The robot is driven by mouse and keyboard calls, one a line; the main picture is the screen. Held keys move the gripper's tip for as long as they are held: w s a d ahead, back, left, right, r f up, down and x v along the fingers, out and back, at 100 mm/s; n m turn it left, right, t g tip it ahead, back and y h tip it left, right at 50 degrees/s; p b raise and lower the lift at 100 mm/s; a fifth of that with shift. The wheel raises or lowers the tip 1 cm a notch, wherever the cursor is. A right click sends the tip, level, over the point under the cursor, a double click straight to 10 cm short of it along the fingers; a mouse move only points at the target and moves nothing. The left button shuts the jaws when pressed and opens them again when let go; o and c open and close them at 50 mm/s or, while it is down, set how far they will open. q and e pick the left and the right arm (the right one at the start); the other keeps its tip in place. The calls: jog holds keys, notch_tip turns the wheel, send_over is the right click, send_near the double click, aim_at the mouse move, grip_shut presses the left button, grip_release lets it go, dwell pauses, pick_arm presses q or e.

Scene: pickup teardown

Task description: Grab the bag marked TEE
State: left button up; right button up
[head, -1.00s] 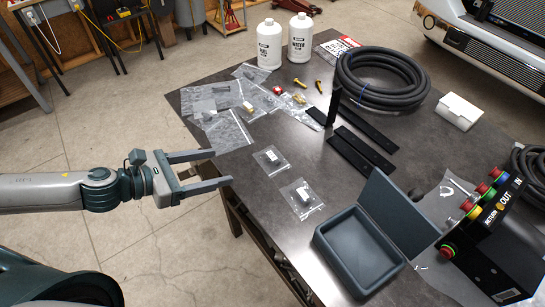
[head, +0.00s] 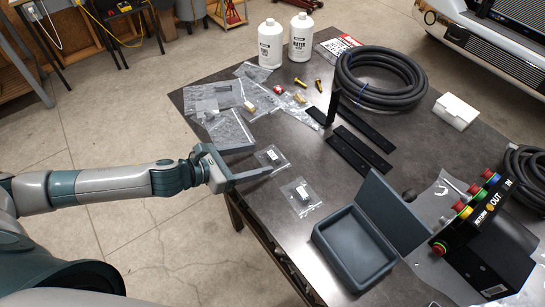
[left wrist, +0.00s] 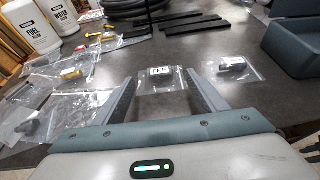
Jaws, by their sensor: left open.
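A small clear bag (head: 271,157) with a white label lies flat on the dark table near its left edge. In the left wrist view this bag (left wrist: 161,80) lies straight ahead, between the two finger lines; its label is too small to read surely, but may say TEE. My left gripper (head: 262,161) is open and empty, its fingers reaching over the table edge toward that bag. In the left wrist view the gripper (left wrist: 160,86) has a finger on each side of the bag. I cannot tell whether they touch it. My right gripper is not in view.
Another bag (head: 301,197) with a dark part lies just nearer. Several more bags (head: 225,128) lie further back by two white bottles (head: 271,43). An open grey box (head: 355,250) stands at the front. A coiled hose (head: 381,79) and black strips (head: 362,152) lie right.

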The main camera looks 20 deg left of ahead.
aim_at(270, 156)
pick_arm(q)
jog(key=shift+w+d+f, duration=0.1)
dwell(0.3)
jog(key=b+x, duration=0.2)
jog(key=x, duration=0.2)
jog(key=shift+w+f, duration=0.1)
jog(key=shift+f, duration=0.1)
jog(key=shift+w+d+f, duration=0.15)
jog(key=shift+w+d, duration=0.1)
jog(key=shift+w, duration=0.1)
jog(key=c, duration=0.6)
